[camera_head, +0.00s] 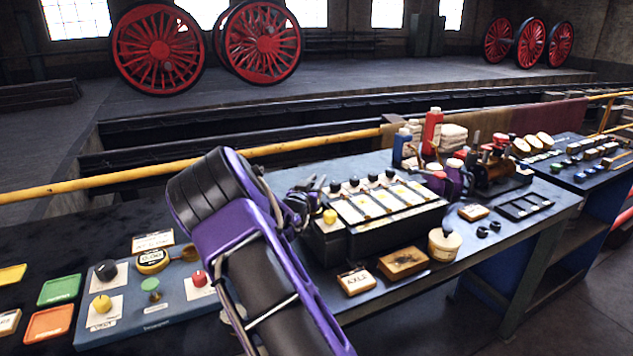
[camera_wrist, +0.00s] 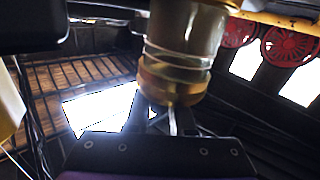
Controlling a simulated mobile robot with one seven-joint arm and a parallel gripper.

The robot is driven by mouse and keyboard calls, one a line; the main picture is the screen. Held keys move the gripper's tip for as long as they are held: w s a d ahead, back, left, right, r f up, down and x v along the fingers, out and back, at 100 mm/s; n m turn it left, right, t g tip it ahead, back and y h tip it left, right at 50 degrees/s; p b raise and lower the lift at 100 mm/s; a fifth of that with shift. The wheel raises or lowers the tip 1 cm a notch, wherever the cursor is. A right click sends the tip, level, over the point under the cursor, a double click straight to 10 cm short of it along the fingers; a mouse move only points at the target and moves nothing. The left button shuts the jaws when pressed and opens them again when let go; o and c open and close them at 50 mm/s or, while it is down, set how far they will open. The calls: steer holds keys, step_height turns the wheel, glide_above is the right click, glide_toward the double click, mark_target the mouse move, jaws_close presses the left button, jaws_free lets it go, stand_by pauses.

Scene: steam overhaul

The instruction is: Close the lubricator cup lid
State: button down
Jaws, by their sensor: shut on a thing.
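In the wrist view, which looks upside down, a glass-and-brass lubricator cup (camera_wrist: 185,35) stands close in front of my gripper. Its brass top (camera_wrist: 172,83) points toward the jaws. My gripper (camera_wrist: 168,118) is shut at this brass end, on what seems to be the cup lid; the exact contact is dark and hard to make out. In the head view my gripper (camera_head: 308,190) is over the bench at the left end of the black lubricator box (camera_head: 400,232). The cup cannot be told apart there, and I cannot tell how far the lid stands open.
Several black knobs line the box's back edge, with a yellow knob (camera_head: 329,216) at its left. A control panel (camera_head: 155,318) lies left of my arm. Wooden blocks (camera_head: 403,262) and a cream pot (camera_head: 445,244) stand in front. Bottles (camera_head: 431,130) and a yellow rail (camera_head: 110,180) are behind.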

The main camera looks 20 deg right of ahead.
steer(key=shift+f, duration=0.1)
steer(key=shift+f+b, duration=0.25)
steer(key=shift+b, duration=0.8)
steer(key=shift+s+r+m+t+h+b, duration=0.15)
steer(key=shift+m+t+h+b, duration=0.25)
steer(key=shift+b, duration=0.7)
steer(key=c, duration=0.8)
jaws_free()
steer(key=shift+o, duration=0.2)
steer(key=v, duration=1.7)
steer(key=shift+s, duration=0.2)
